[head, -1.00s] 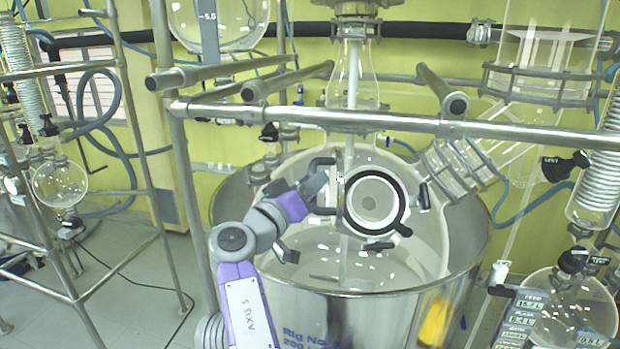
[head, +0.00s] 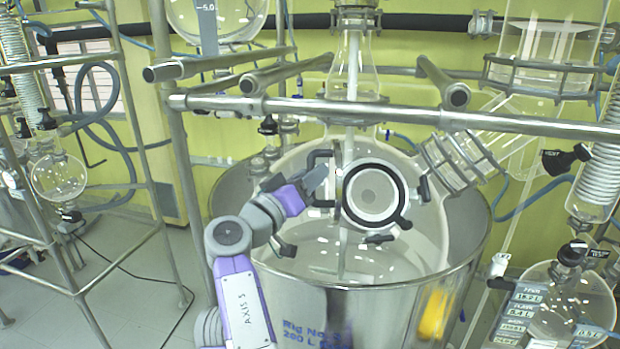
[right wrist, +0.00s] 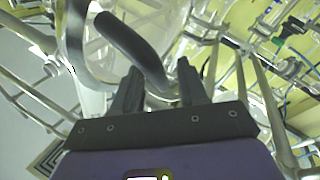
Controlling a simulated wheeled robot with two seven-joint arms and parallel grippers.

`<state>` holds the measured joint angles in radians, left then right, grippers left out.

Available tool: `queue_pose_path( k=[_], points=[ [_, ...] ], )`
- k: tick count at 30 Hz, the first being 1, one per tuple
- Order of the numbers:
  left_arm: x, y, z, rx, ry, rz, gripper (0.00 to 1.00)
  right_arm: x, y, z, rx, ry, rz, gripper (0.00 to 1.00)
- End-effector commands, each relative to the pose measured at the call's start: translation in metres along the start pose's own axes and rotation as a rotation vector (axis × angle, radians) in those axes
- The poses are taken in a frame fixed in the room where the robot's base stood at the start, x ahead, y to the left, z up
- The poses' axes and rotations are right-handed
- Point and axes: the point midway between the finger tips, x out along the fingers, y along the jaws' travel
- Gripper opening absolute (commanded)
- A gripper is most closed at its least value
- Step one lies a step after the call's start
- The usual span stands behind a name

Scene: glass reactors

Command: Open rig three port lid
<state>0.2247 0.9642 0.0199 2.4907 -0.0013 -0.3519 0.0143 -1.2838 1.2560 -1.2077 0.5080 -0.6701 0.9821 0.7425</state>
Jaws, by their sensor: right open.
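The port lid (head: 375,193) is a round pale disc with a black ring, on the front of the big glass vessel (head: 420,240). It looks seated over its port. A black bracket handle (head: 322,154) stands at its left side. My right gripper (head: 318,180) is at this handle, coming from the left, with its tips beside the upright bar. In the right wrist view my gripper (right wrist: 160,88) is open, and the curved black handle (right wrist: 130,45) runs across just ahead of and partly between the fingers. Contact cannot be told. My left gripper is not in view.
The vessel sits in a steel tub (head: 370,310) marked "Rig No", its number unclear. A steel rail (head: 400,122) crosses above the lid. Black clamp knobs (head: 424,188) sit around the lid. A round flask (head: 570,310) stands at the lower right. Another frame (head: 60,230) stands at left.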

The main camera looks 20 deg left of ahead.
Motion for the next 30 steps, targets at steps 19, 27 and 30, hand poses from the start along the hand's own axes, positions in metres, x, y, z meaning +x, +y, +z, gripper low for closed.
queue_pose_path(
  k=[19, 27, 30],
  points=[
    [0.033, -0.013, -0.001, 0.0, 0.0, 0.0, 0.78, -0.069, -0.002, 0.002, -0.001, -0.002, -0.002, 0.43],
    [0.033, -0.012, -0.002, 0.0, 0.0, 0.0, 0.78, -0.069, -0.002, 0.001, -0.001, -0.002, -0.002, 0.43],
    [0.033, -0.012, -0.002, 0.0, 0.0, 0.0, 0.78, -0.069, -0.002, 0.001, -0.001, -0.002, -0.002, 0.43]
  ],
)
